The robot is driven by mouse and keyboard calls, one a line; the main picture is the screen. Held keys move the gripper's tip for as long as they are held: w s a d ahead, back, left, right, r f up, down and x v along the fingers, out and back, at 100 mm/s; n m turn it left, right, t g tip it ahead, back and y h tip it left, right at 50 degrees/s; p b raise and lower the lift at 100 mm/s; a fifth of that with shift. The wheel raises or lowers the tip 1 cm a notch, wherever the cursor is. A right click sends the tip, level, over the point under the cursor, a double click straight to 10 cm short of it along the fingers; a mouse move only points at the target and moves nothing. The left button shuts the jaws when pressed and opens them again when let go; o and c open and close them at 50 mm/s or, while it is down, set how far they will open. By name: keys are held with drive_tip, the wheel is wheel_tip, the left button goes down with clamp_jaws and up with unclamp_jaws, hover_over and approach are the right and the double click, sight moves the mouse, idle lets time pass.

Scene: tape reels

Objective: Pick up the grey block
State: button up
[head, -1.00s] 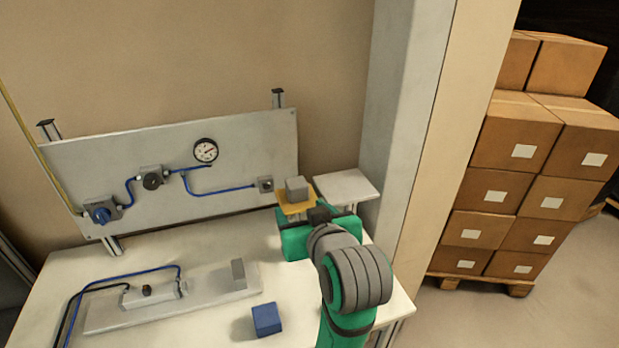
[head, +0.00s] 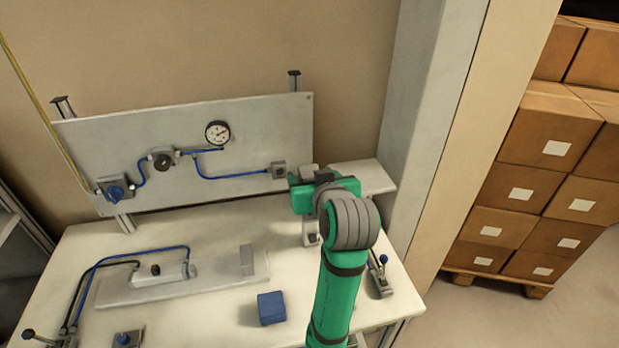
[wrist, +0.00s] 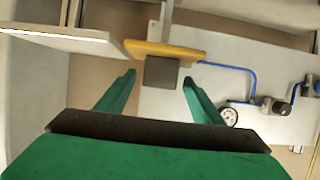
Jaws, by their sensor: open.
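The grey block (wrist: 161,72) sits on a small yellow platform (wrist: 165,51), which shows in the wrist view with the scene upside down. My gripper (wrist: 158,79) is open. Its two green fingers point at the block, with a fingertip on each side and a gap showing at both; I cannot tell how deep the block is between them.
A white raised platform (head: 368,176) stands right beside the yellow one. A grey panel (head: 260,140) with a gauge (head: 217,133) and blue tubing stands behind. A blue block (head: 271,307) and a plate with fittings (head: 200,283) lie on the white table. A lever (head: 381,275) is right of my arm.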

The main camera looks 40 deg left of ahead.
drive_tip(key=shift+x, duration=1.2)
drive_tip(key=c, duration=1.3)
drive_tip(key=shift+r, duration=0.1)
